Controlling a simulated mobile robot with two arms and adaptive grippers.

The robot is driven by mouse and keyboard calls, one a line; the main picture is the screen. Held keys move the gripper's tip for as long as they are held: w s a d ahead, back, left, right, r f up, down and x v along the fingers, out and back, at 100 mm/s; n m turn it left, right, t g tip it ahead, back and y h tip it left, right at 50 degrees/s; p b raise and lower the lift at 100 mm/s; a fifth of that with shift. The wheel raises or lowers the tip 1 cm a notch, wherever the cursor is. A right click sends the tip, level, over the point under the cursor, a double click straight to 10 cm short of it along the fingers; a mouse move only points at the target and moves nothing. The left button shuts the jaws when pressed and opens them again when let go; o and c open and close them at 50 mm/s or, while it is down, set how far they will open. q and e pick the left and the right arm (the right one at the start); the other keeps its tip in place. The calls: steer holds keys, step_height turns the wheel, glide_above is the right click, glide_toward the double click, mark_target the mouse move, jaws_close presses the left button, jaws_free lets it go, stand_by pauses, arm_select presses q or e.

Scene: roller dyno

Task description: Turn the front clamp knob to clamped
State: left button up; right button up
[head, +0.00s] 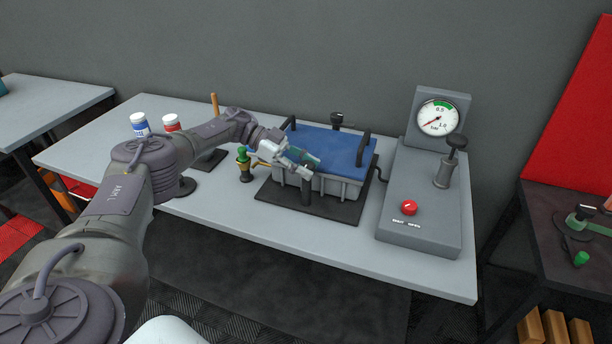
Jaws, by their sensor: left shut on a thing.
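The front clamp knob (308,168) is dark and sits on top of a short dark post at the front of a grey box with a blue lid. My left gripper (307,163) comes in from the left over the box's front edge, and its fingers are shut at this knob. The fingers hide much of the knob, so its turned position cannot be told. A similar dark rear clamp knob (337,117) stands behind the box. My right gripper is not in view.
The blue lid (340,143) has a dark handle at each end. A grey console (417,229) with a dial gauge (438,118), a red knob (409,208) and a hand pump (446,165) stands to the right. A green-topped fitting (243,155) and two jars stand left. The front table strip is clear.

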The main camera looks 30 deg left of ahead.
mark_target(307, 165)
arm_select(q)
steer(key=shift+r, duration=0.1)
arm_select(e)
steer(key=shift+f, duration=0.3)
arm_select(q)
steer(key=o, duration=1.2)
steer(key=shift+d, duration=0.1)
steer(key=shift+c, duration=0.2)
step_height(307, 165, up, 10)
steer(key=shift+f, duration=0.1)
